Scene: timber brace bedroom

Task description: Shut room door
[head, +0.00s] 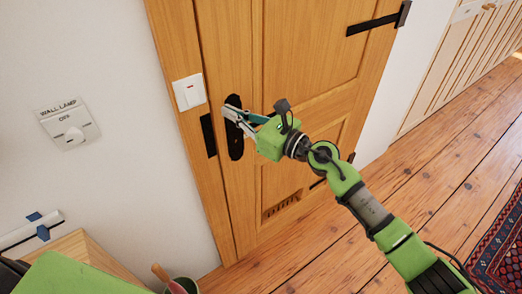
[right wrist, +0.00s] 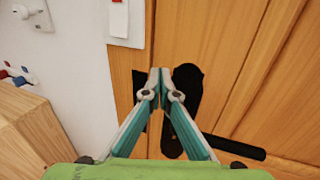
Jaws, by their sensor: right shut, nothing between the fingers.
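The wooden room door (head: 308,50) has black strap hinges on its right side and stands in or very near its frame (head: 181,45). I cannot tell whether it is fully latched. Its black handle plate (head: 236,143) is partly hidden by my right gripper (head: 236,112). In the right wrist view the handle plate (right wrist: 188,88) lies just behind the fingertips, with a black lever (right wrist: 235,148) lower right. My right gripper (right wrist: 160,76) is shut and empty, its tips at or close to the door's handle edge. Contact is not clear. My left gripper is not in view.
A wooden cabinet (head: 95,255) stands lower left. The plank floor (head: 420,190) is open to the right, with a patterned rug (head: 500,245).

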